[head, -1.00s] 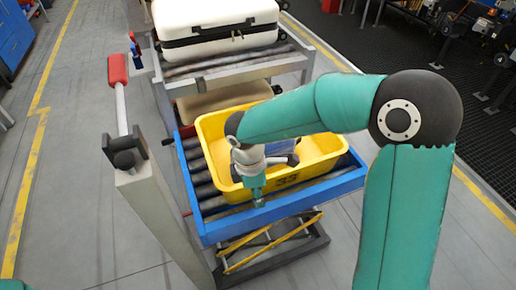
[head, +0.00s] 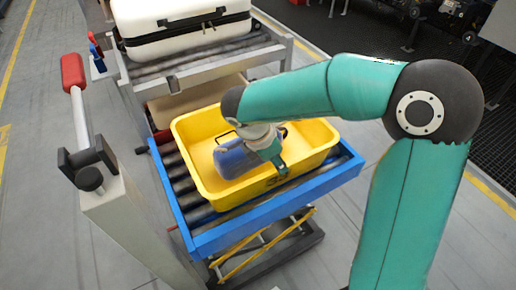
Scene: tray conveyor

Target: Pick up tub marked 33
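The yellow tub (head: 204,182) sits on the blue-framed roller lift table. The dark mark on its front wall is mostly hidden and too small to read now; the earlier frame shows it as 33. A blue object (head: 232,160) lies inside the tub, partly covered by my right arm. My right gripper (head: 279,166) points down at the tub's front rim, just above the mark. I cannot tell whether its fingers touch or straddle the rim, or whether they are open. My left gripper is out of view.
The blue-framed lift table (head: 209,243) has bare rollers left of the tub. A grey post with a red-handled lever (head: 76,78) stands at left. A white suitcase (head: 180,22) lies on the conveyor behind, with a beige case (head: 195,101) below it.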

